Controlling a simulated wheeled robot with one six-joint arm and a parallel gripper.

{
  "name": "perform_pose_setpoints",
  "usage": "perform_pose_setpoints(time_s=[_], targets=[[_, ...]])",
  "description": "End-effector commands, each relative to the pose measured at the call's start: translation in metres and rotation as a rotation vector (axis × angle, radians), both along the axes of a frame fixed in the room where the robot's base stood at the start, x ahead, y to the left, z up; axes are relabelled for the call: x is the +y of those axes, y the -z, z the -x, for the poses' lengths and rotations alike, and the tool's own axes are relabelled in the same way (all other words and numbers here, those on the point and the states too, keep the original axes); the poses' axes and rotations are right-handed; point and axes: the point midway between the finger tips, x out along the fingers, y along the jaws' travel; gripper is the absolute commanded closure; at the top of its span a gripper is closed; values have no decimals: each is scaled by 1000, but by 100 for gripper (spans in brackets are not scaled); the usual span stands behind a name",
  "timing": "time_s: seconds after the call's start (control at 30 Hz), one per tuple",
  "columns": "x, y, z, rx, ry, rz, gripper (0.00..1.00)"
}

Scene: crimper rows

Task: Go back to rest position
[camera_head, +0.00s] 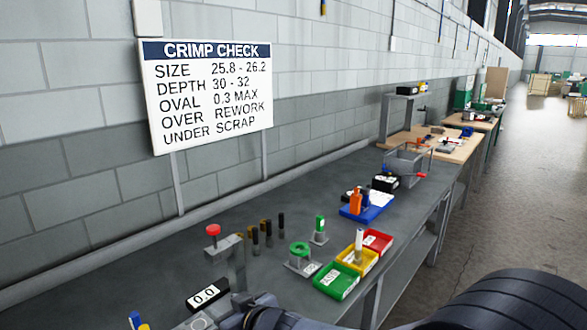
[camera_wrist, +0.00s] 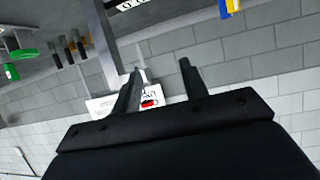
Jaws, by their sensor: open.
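My gripper (camera_wrist: 160,66) shows in the wrist view with its two dark fingers apart. Nothing is held between them. A red knob (camera_wrist: 150,102) shows in the gap between the fingers, and part of the white sign (camera_wrist: 98,106) shows behind it; the distance to either is hard to judge. In the head view the fingers cannot be made out. The same red-topped post (camera_head: 213,230) stands on the grey bench (camera_head: 330,200) there, and the crimp check sign (camera_head: 205,95) stands behind at the wall.
A green tray (camera_head: 336,281), a yellow tray (camera_head: 358,259) and a red tray (camera_head: 377,242) sit near the bench's front edge. A green ring on a fixture (camera_head: 300,249), a digital readout (camera_head: 207,294) and a blue tray (camera_head: 368,213) also stand there. Floor at right (camera_head: 510,190) is clear.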

Motion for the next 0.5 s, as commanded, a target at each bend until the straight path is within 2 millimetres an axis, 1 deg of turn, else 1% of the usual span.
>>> perform_pose_setpoints(time_s=[0.03, 0.13, 0.5], targets=[[0, 9, 0, 3, 0, 0, 58], [0, 14, 0, 2, 0, -2, 58], [0, 16, 0, 0, -1, 0, 58]])
